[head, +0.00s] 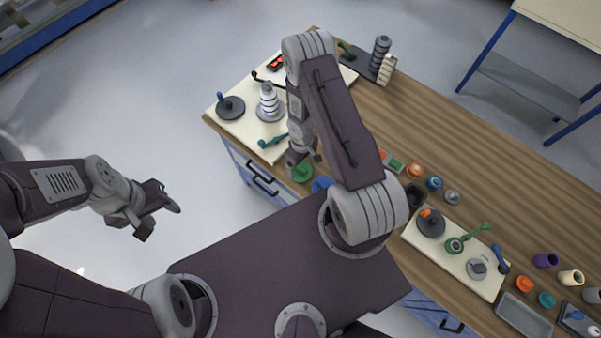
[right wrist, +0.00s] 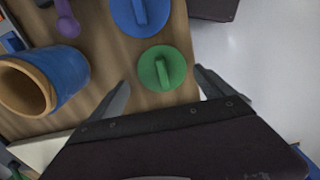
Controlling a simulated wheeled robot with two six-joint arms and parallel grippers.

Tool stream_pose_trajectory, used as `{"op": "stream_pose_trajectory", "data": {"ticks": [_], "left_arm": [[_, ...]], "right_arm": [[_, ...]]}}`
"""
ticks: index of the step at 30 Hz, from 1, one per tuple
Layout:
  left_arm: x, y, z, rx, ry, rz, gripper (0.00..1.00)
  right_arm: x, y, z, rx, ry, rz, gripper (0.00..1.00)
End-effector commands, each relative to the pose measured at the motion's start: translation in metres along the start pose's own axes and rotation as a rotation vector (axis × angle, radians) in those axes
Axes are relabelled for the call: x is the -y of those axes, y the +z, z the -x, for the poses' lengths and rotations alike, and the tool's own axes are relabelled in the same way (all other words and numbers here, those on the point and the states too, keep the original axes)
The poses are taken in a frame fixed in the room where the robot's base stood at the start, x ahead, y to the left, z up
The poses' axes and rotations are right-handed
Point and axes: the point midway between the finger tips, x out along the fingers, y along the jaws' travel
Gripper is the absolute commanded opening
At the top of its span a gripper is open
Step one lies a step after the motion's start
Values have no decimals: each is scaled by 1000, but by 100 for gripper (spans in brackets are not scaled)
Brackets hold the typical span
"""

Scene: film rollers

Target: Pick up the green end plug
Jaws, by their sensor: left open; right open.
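The green end plug (right wrist: 162,68) is a round green disc with a raised bar across its top. It lies on the wooden table near its edge, and in the head view it shows partly behind my right arm (head: 301,174). My right gripper (right wrist: 164,88) is open and empty above the table, its fingertips on either side of the plug's near part in the right wrist view. Contact with the plug cannot be told. In the head view my right gripper (head: 304,158) is just above the plug. My left gripper (head: 160,220) is open and empty over the floor, away from the table.
A blue plug (right wrist: 140,14) lies right beside the green one. A blue cylinder with an orange inside (right wrist: 66,80) and a purple piece (right wrist: 67,22) are to the left. A cream board (head: 232,118) with spindles lies at the table's far-left end. Floor is clear beyond the edge.

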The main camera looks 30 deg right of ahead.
Motion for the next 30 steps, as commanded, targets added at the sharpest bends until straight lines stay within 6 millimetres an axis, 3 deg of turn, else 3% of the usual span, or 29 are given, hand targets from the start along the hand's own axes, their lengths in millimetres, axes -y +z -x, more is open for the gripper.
{"op": "stream_pose_trajectory", "data": {"ticks": [7,14,15,20,30], "left_arm": [[1,4,-42,0,0,0,48],[1,4,-40,0,0,0,48],[1,4,-40,0,0,0,48],[1,4,-40,0,0,0,48],[1,4,-35,0,0,0,48]], "right_arm": [[2,-3,-49,1,0,0,92],[2,-3,-48,0,0,0,92],[2,-3,-48,0,0,0,89],[2,-3,-48,0,0,1,45],[3,-3,-42,0,0,1,43]]}}
